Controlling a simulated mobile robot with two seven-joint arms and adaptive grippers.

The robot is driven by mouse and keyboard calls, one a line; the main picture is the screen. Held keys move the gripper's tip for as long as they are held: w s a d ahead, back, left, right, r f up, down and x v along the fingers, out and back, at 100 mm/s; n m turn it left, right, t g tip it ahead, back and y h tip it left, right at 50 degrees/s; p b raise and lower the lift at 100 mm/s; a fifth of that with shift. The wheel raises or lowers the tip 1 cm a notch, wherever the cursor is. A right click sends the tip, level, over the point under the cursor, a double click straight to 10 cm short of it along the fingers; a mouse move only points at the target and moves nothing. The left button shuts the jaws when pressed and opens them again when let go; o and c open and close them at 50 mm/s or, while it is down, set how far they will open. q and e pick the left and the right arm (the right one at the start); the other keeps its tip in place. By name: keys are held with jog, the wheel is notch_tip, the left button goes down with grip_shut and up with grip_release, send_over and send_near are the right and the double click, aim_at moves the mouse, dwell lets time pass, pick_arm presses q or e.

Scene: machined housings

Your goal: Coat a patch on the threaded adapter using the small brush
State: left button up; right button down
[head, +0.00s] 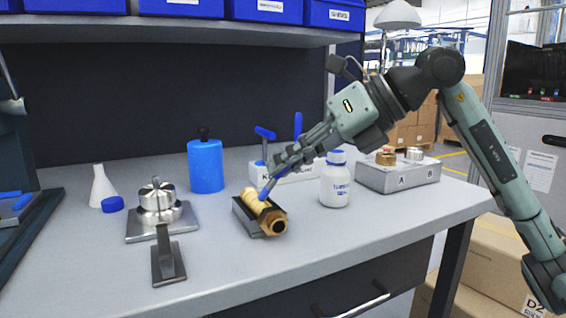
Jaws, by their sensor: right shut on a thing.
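The brass threaded adapter (274,220) lies on its side in a dark grey cradle (247,222) on the bench, with its hollow end facing forward and right. My right gripper (283,160) is shut on the small blue brush (272,183), just above and behind the adapter. The brush slants down to the left, and its lower end is at the adapter's upper surface. I cannot tell whether it touches, and no coated patch can be made out. My left gripper is not in view.
A white bottle (336,185) stands close to the right of the adapter. A white holder (296,174) with blue-handled tools is behind it. A silver machined part (158,200), a blue jar (205,165) and a grey stand (168,263) are left. The bench front (330,235) is clear.

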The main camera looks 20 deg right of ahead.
jog(key=shift+w+r+p, duration=0.2)
jog(key=shift+w+p, duration=0.15)
jog(key=shift+p, duration=0.3)
jog(key=w, duration=0.2)
jog(key=w+p, duration=0.1)
jog(key=shift+w+f+p, duration=0.2)
jog(key=shift+w+p, duration=0.1)
jog(key=shift+w, duration=0.1)
notch_tip(320, 180, up, 6)
jog(key=p, duration=0.5)
jog(key=shift+r, duration=0.1)
dwell(0.4)
